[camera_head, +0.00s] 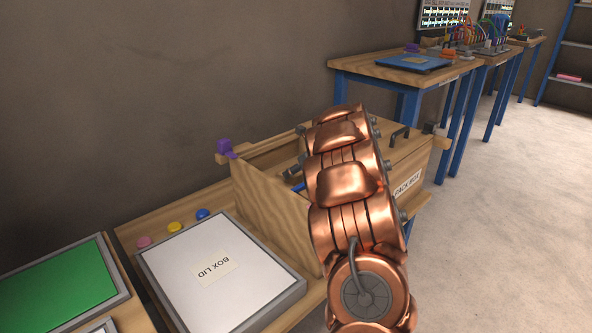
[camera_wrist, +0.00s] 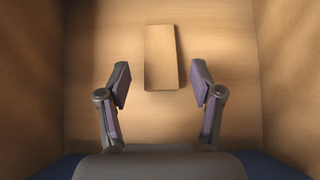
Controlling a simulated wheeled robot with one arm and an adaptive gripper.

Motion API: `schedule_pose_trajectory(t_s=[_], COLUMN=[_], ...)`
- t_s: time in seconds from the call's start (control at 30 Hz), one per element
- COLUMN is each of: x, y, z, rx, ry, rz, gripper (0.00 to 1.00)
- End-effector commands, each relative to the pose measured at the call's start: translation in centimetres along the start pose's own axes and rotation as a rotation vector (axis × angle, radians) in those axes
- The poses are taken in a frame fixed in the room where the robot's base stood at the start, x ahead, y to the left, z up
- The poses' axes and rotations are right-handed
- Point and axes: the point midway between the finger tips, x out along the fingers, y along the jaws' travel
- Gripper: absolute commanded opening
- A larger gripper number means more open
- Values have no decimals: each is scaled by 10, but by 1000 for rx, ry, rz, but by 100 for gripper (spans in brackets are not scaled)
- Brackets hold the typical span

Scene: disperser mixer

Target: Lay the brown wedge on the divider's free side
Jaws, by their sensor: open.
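A brown block, which looks like the brown wedge (camera_wrist: 162,55), lies on a pale wooden floor between wooden walls in the wrist view. Its taper cannot be made out from above. My gripper (camera_wrist: 161,84) is open and empty, with one finger on each side of the wedge's near end; the fingers seem apart from it. In the head view my copper arm reaches over the wooden pack box (camera_head: 270,215) and hides much of its inside. The gripper and the wedge cannot be made out there. I cannot pick out the divider in either view.
A white box lid (camera_head: 222,272) lies left of the box, beside small pink, yellow and blue discs (camera_head: 174,226). A purple piece (camera_head: 226,147) sits at the box's far left corner. Wooden walls close in around my gripper. A workbench (camera_head: 440,70) stands behind.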

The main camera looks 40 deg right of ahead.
Motion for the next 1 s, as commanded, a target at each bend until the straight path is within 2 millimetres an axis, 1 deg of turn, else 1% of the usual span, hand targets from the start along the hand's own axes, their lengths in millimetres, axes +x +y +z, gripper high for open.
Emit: schedule_pose_trajectory(t_s=[0.03,0.23,0.37,0.47,0.7,0.9,1.0], x=[12,9,-1,-21,-73,-107,-117], y=[5,6,6,5,1,0,0], z=[-18,-16,-8,-6,0,3,4], rx=[9,10,10,10,9,4,3], ry=[28,30,31,26,16,12,11], rz=[19,22,21,19,8,4,4], gripper=[66,66,66,66,66,66,66])
